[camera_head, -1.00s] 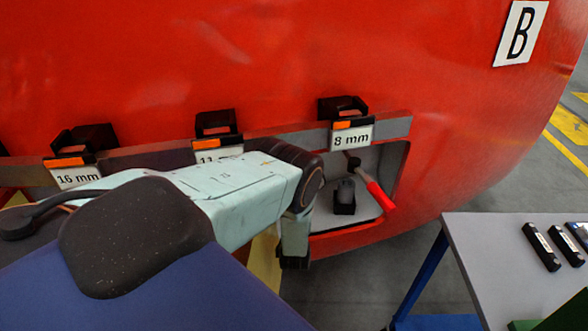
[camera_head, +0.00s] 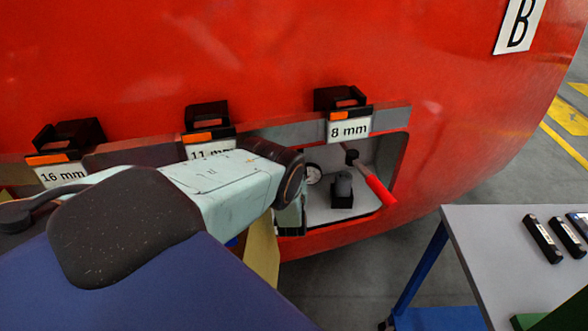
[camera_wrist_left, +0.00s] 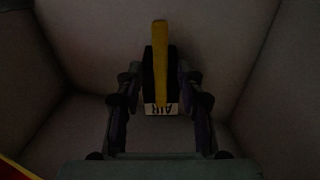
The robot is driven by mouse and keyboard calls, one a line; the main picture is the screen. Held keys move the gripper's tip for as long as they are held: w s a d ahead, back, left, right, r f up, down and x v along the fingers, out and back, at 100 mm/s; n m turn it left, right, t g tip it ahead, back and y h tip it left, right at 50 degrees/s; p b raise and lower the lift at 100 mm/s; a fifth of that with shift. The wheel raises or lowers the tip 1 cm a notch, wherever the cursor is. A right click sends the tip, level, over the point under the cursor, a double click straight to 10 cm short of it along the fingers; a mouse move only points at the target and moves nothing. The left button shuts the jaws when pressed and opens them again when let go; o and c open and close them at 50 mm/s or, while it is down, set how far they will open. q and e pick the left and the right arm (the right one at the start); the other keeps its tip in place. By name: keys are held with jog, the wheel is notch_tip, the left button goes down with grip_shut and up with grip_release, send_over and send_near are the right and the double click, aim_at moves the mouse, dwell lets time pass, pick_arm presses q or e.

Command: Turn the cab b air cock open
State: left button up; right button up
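The air cock shows in the left wrist view as a yellow handle (camera_wrist_left: 160,60) on a black block with a white AIR label (camera_wrist_left: 161,109), inside a dim grey recess. The handle points away from the label, toward the top of the picture. My left gripper (camera_wrist_left: 159,77) is open, with one finger on each side of the black block and handle. Contact cannot be made out in the dark. In the head view my left arm covers the cock and the gripper's fingers. The cab B sign (camera_head: 518,24) is at the upper right. My right gripper is not in view.
Right of my arm, an open recess holds a gauge (camera_head: 313,173), a dark fitting (camera_head: 342,190) and a red-handled lever (camera_head: 378,188). Black holders labelled 16 mm, 11 mm and 8 mm (camera_head: 349,130) stand above. A grey table (camera_head: 490,250) with black items is at right.

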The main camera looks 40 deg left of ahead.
pick_arm(q)
jog(key=shift+a+r, duration=0.1)
jog(key=shift+r, duration=0.1)
jog(key=shift+w+f, duration=0.15)
jog(key=c, duration=0.4)
grip_shut()
